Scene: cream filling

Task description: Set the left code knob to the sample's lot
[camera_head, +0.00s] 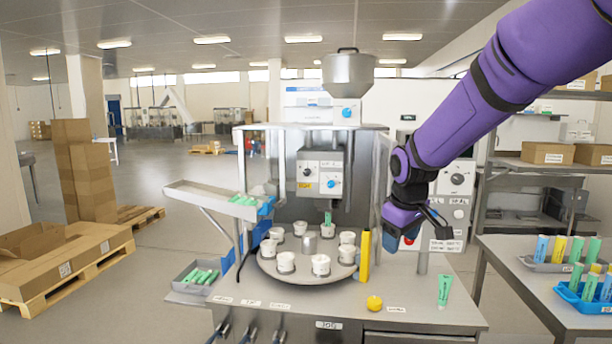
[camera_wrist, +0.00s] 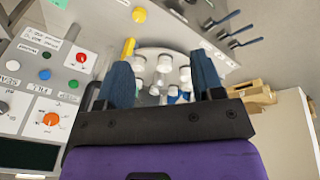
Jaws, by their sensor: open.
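The code head is a grey box (camera_head: 320,175) at the centre of the machine in the head view. A dark knob (camera_head: 307,171) is on its left and a blue knob (camera_head: 331,184) on its right; their settings are too small to read. A green tube (camera_head: 444,290), perhaps the sample, stands on the bench at right; its lot print is unreadable. My gripper (camera_head: 421,232) is open and empty, right of the code head and in front of the right-hand control panel. Its spread fingers also show in the wrist view (camera_wrist: 164,82), with nothing between them.
A turntable (camera_head: 307,275) with several white cups lies below the code head. A yellow post (camera_head: 365,256) and a yellow button (camera_head: 374,303) stand at its right. A control panel with an orange knob (camera_wrist: 51,119) is close to my gripper. A steel hopper (camera_head: 348,70) is above.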

